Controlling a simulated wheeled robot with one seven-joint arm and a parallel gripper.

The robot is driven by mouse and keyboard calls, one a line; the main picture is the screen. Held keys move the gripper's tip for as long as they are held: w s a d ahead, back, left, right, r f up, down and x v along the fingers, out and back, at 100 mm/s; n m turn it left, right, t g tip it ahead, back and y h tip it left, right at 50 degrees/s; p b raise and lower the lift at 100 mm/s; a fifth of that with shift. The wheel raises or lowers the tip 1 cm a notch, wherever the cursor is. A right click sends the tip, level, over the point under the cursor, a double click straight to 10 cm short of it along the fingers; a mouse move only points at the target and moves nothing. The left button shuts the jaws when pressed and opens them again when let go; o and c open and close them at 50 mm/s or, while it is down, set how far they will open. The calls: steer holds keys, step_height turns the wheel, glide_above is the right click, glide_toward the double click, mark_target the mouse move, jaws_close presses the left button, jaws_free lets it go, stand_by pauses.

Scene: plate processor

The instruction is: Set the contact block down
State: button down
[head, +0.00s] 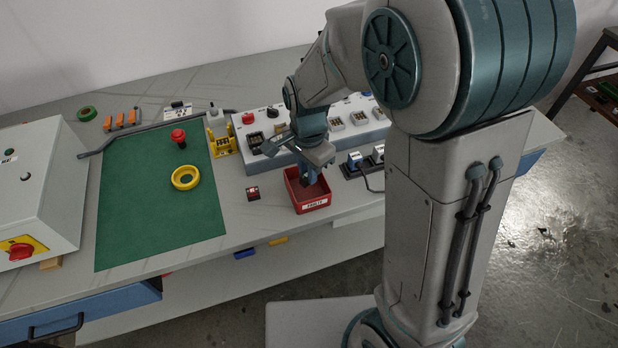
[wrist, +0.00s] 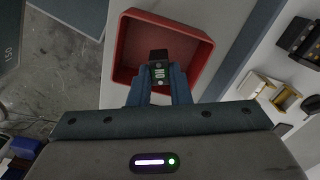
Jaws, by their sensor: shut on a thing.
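My gripper (head: 308,178) points down into the red tray (head: 312,207), which has a white label on its front and stands near the table's front edge. In the wrist view, my gripper (wrist: 160,84) is shut on the contact block (wrist: 159,62), a small dark block with pale marks on its face. The block is over the inside of the red tray (wrist: 124,47). I cannot tell whether it touches the tray's floor. In the head view the gripper and tray wall hide the block.
A green mat (head: 150,225) holds a yellow ring (head: 185,178) and a red button (head: 178,136). A grey control box (head: 272,130) stands behind the tray. Blue-and-white parts (head: 355,160) sit to its right.

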steer(key=shift+f, duration=1.75)
steer(key=shift+f, duration=0.15)
steer(key=shift+f, duration=0.1)
steer(key=c, duration=1.3)
jaws_free()
steer(key=shift+c, duration=0.2)
